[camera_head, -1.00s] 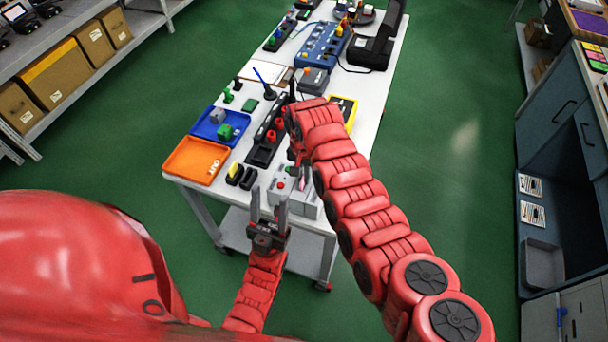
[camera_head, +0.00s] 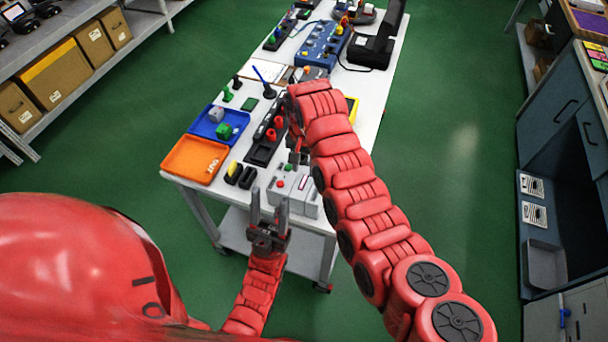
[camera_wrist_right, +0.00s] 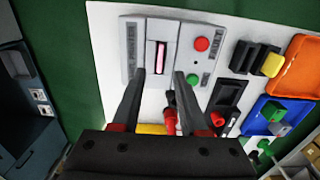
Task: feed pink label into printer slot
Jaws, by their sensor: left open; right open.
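The printer is a light grey box (camera_head: 290,192) at the near end of the white table, with a red and a green button. In the right wrist view the printer (camera_wrist_right: 188,38) has a narrow dark-edged slot, and the pink label (camera_wrist_right: 161,57) shows as a strip within it. How deep it sits cannot be told. My right gripper (camera_wrist_right: 160,75) is open, its fingertips on either side of the line of the slot and apart from the label. In the head view, my right arm partly hides this gripper (camera_head: 297,158). My left gripper (camera_head: 269,200) is open and empty, in front of the table's near edge.
An orange tray (camera_head: 195,160) and a blue tray (camera_head: 235,121) holding blocks lie left of the printer. A black strip with red parts (camera_head: 264,147) and black and yellow pieces (camera_head: 233,170) stand close by. Green floor is clear right of the table.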

